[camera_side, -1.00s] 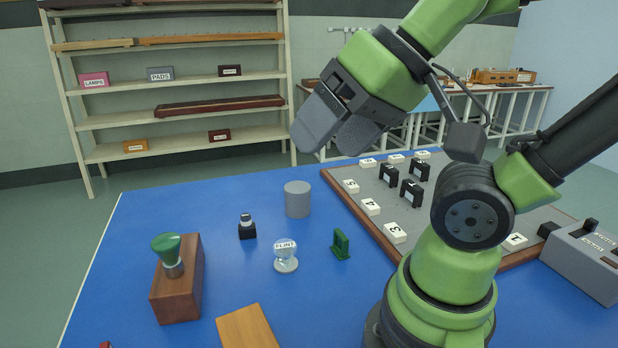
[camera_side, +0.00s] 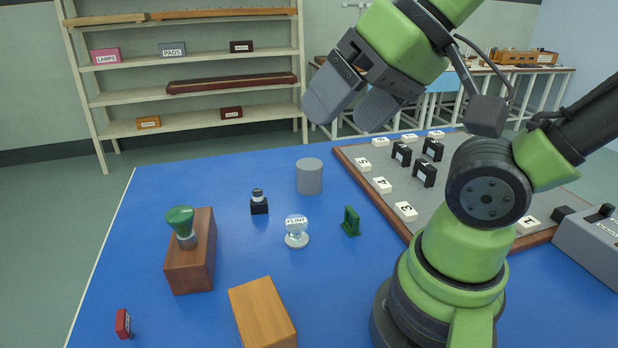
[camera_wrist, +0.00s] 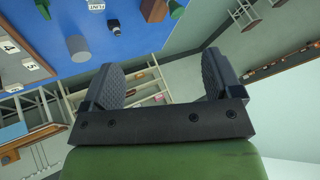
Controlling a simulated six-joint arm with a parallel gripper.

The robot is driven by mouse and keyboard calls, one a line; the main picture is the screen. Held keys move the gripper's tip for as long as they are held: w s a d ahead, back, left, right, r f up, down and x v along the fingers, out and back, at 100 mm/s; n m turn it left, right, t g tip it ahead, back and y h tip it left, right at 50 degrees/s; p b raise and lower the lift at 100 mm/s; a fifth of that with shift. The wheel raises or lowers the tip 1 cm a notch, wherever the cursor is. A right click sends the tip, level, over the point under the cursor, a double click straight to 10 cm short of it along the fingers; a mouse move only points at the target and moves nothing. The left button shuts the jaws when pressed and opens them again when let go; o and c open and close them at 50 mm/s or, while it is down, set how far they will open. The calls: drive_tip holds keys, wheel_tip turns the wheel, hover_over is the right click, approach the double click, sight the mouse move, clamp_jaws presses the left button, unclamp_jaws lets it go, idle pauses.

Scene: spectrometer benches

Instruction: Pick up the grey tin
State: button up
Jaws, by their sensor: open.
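The grey tin (camera_side: 309,177) is a plain upright cylinder standing on the blue table, left of the grey board. It also shows in the wrist view (camera_wrist: 78,47), at the upper left. My gripper (camera_side: 345,112) is open and empty, high above the table. In the side view its fingers appear above and slightly right of the tin, well apart from it. In the wrist view the fingers (camera_wrist: 165,82) are spread with nothing between them.
A wooden block with a green knob (camera_side: 190,255) is at left. The board (camera_side: 370,200) with numbered tiles is right. A wooden block (camera_side: 262,315) lies in front.

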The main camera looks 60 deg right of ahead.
drive_tip(key=shift+o, duration=1)
drive_tip(key=shift+w, duration=0.1)
drive_tip(key=m+g+h, duration=0.4)
drive_tip(key=h, duration=0.1)
hover_over(310, 164)
drive_tip(key=s+a, duration=0.2)
wheel_tip(310, 164, down, 18)
drive_tip(key=shift+f, duration=0.2)
drive_tip(key=x, duration=0.4)
drive_tip(key=shift+d+f, duration=0.1)
drive_tip(key=shift+f, duration=0.15)
drive_tip(key=shift+x, duration=3)
drive_tip(key=shift+s, duration=0.1)
